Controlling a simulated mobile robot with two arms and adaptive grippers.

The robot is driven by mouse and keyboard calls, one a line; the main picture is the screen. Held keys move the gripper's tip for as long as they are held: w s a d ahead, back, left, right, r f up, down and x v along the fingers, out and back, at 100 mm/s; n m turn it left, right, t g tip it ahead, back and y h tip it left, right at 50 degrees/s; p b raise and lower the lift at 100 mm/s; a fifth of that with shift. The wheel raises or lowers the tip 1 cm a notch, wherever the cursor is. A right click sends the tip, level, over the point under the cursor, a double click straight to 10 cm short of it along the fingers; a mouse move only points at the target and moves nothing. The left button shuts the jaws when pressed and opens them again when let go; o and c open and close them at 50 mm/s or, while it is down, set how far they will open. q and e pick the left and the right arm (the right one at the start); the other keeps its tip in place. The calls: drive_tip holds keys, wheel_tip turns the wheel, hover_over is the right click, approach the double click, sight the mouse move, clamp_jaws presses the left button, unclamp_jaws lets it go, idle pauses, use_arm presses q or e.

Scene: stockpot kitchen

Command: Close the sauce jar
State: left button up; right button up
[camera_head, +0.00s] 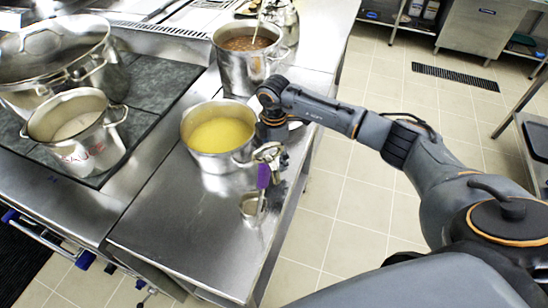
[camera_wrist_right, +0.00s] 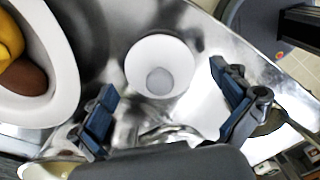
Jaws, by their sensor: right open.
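I cannot clearly pick out the sauce jar or its lid. In the head view a small pale, shiny object (camera_head: 268,152) sits at my right gripper (camera_head: 279,158), partly hidden by it; it may be the jar's lid. In the right wrist view a round, open white vessel (camera_wrist_right: 160,66) with a grey bottom lies beyond and between my fingers; I cannot tell if it is the jar. My right gripper (camera_wrist_right: 163,78) is open, its two blue-padded fingers apart with nothing held between them. My left gripper is not in view.
A pot of yellow soup (camera_head: 217,136) stands left of my right gripper. A purple-handled utensil (camera_head: 263,177) stands by a small steel cup (camera_head: 250,205). A brown-filled pot (camera_head: 246,45) is behind. The near counter (camera_head: 190,232) is clear.

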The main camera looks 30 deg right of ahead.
drive_tip(key=shift+c, duration=0.4)
drive_tip(key=shift+s, duration=0.1)
drive_tip(key=c, duration=1.8)
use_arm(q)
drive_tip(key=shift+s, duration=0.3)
use_arm(e)
drive_tip(key=shift+s, duration=0.1)
clamp_jaws()
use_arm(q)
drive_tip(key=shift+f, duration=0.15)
